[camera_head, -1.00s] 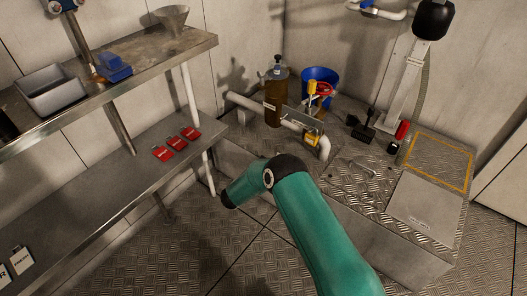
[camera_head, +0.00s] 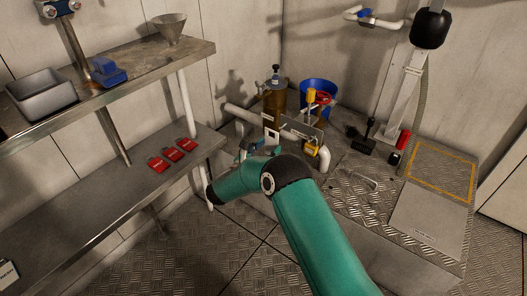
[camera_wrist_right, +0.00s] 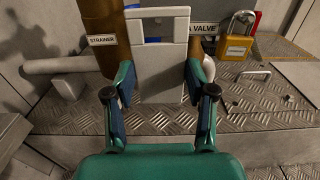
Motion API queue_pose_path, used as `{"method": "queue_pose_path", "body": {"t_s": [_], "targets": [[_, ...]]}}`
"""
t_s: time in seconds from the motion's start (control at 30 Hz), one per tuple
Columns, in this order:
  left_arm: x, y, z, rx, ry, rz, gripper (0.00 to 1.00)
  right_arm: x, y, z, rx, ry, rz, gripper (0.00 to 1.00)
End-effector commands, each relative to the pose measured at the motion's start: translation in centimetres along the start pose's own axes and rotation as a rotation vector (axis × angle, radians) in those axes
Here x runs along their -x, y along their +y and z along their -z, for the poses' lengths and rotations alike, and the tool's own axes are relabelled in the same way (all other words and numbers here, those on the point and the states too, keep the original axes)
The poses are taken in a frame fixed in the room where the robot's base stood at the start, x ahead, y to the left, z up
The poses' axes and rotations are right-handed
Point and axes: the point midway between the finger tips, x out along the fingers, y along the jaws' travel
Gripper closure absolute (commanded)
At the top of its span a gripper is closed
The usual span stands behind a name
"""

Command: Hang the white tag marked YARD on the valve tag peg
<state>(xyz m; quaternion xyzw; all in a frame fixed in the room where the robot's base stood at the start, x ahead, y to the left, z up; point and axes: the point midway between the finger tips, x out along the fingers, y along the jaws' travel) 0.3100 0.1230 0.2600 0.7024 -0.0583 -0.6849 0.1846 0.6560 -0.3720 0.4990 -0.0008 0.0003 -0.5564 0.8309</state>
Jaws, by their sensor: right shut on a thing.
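My right gripper (camera_head: 258,148) (camera_wrist_right: 157,98) is in front of the brown strainer cylinder (camera_head: 274,103). In the right wrist view it is shut on a pale tag (camera_wrist_right: 160,75), held upright with a slotted top end. No lettering shows on the side facing me. Behind the tag is a label plate ending in "A VALVE" (camera_wrist_right: 204,28), partly covered by the tag. A yellow padlock (camera_wrist_right: 237,46) hangs to its right. I cannot make out the valve tag peg. My left gripper is out of view.
A pipe (camera_head: 325,158) runs along the platform beside the strainer. A yellow-handled valve (camera_head: 311,96), a red handwheel (camera_head: 323,99) and a blue bucket (camera_head: 322,86) stand close by. Red tags (camera_head: 173,150) lie on the lower shelf (camera_head: 120,185).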

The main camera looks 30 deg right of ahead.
Motion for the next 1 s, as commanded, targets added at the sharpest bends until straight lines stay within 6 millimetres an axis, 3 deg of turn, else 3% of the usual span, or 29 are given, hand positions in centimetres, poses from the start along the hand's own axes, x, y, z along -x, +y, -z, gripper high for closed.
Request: {"method": "queue_pose_path", "body": {"t_s": [0.93, 1.0], "targets": [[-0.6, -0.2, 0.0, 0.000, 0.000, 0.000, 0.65, -5.7, 0.0, 0.6, 0.000, 0.000, -0.001, 0.68], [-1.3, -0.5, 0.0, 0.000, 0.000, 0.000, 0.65, -6.0, 0.1, 1.1, -0.001, -0.001, -0.001, 0.68]]}}
